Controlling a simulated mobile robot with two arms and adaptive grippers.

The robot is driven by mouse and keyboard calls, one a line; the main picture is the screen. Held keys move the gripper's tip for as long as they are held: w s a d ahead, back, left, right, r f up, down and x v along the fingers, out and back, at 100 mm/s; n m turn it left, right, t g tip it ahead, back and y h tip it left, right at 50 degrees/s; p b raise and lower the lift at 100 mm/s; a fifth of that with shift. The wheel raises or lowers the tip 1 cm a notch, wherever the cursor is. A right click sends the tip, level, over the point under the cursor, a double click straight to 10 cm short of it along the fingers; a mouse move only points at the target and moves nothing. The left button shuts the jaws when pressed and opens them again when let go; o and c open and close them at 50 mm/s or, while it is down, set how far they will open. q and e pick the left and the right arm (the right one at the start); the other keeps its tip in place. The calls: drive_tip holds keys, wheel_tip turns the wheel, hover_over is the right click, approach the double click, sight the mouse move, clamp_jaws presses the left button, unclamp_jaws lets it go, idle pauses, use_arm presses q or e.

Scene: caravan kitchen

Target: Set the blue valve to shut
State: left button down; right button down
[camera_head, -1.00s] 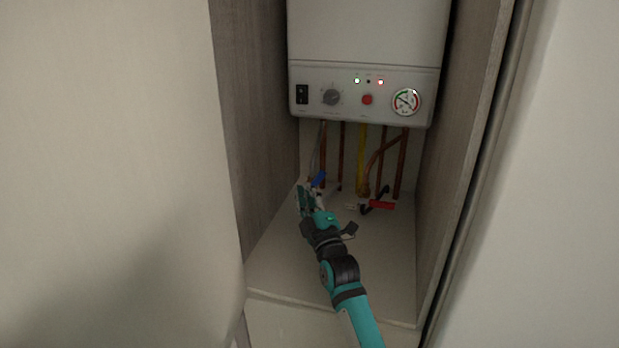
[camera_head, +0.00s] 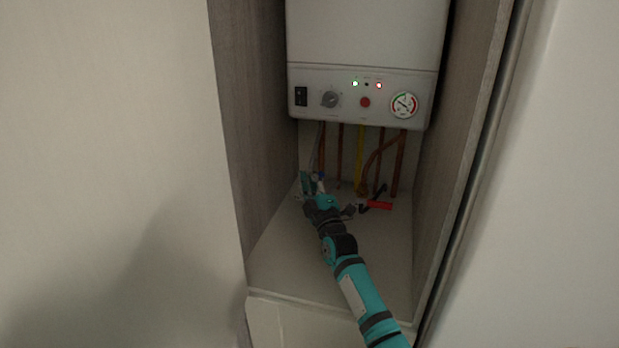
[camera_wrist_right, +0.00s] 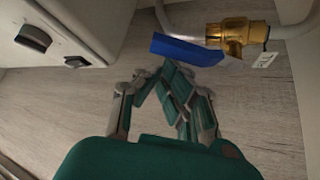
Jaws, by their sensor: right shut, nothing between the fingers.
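The blue valve's lever (camera_wrist_right: 187,50) sticks out to the left of its brass body (camera_wrist_right: 240,32) in the right wrist view. In the head view only a small blue patch (camera_head: 320,175) shows below the boiler's left pipes; the rest is hidden by my gripper. My right gripper (camera_wrist_right: 166,72) is shut and empty, its fingertips close to the lever's lower side. I cannot tell whether they touch. In the head view the right gripper (camera_head: 312,181) is at the back left of the cupboard floor. My left gripper is out of view.
A red-handled valve (camera_head: 379,205) sits to the right. The white boiler (camera_head: 366,40) hangs above, with copper pipes (camera_head: 397,165) and a yellow pipe (camera_head: 360,150) below. Wood-grain walls (camera_head: 255,120) stand close on both sides. The front cupboard floor (camera_head: 290,270) is clear.

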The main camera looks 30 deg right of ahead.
sight(320, 176)
drive_tip(key=shift+s+d+f+m+t+h+b, duration=0.1)
drive_tip(key=shift+s+d+m+t+h+b, duration=0.15)
drive_tip(key=shift+m+b, duration=0.3)
drive_tip(key=m+h+b, duration=0.1)
drive_tip(key=s+d+f+m+h+b, duration=0.1)
drive_tip(key=m+b, duration=0.1)
drive_tip(key=s+m+h+b, duration=0.1)
drive_tip(key=m, duration=0.1)
drive_tip(key=shift+d+f+t+h+b, duration=0.3)
drive_tip(key=shift+d+t+h+b, duration=0.05)
drive_tip(key=shift+s+d+f, duration=0.15)
drive_tip(key=shift+s+f, duration=0.1)
drive_tip(key=shift+f, duration=0.1)
idle(0.3)
idle(0.4)
